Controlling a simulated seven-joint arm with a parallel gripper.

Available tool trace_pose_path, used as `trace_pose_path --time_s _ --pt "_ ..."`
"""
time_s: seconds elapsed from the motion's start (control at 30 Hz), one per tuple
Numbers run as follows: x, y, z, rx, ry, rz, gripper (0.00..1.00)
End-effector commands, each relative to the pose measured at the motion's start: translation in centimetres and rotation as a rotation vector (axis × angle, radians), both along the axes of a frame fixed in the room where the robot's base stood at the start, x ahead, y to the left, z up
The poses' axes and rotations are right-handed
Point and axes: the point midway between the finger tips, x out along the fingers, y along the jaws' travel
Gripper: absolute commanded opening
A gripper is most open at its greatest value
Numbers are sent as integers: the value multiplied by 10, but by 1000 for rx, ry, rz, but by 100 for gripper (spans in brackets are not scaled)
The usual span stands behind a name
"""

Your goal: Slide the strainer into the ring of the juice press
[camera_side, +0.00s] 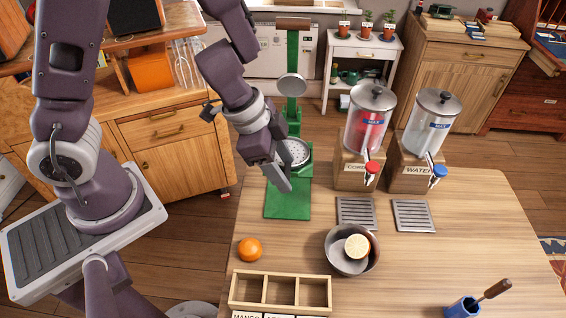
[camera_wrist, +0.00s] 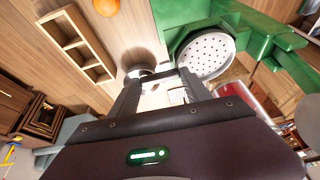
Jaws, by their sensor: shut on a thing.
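The green juice press (camera_side: 288,205) stands at the table's far left edge, with a tall column and a round metal press head (camera_side: 292,85) above. The strainer (camera_side: 295,152), a pale perforated disc, lies level at the press's ring, under the head. In the wrist view the strainer (camera_wrist: 205,55) has green press parts around much of it. My gripper (camera_side: 283,182) is beside the strainer, over the press base, and shut on it; the wrist view shows the fingers (camera_wrist: 160,75) by its rim. The exact grip is hidden. I cannot tell whether the strainer is seated in the ring.
An orange (camera_side: 250,249) and a metal bowl (camera_side: 334,256) holding a cut fruit half are nearer. A wooden divided tray (camera_side: 248,290) is at the front. Two drink dispensers (camera_side: 368,120) (camera_side: 430,125) stand right of the press. The right middle of the table is clear.

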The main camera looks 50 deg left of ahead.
Motion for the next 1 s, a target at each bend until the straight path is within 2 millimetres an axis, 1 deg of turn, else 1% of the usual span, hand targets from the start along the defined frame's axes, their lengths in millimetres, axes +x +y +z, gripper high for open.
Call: trace_pose_path --time_s 0.37,0.4,0.47,0.5,0.53,1.0 --pt "1 0 -9 0 0 2 0" --pt "1 0 -9 1 -1 -1 60" --pt "1 0 -9 1 -1 -1 72" --pt "1 0 -9 1 -1 -1 80" --pt "1 0 -9 1 -1 -1 81" --pt "0 0 -9 1 0 0 81"
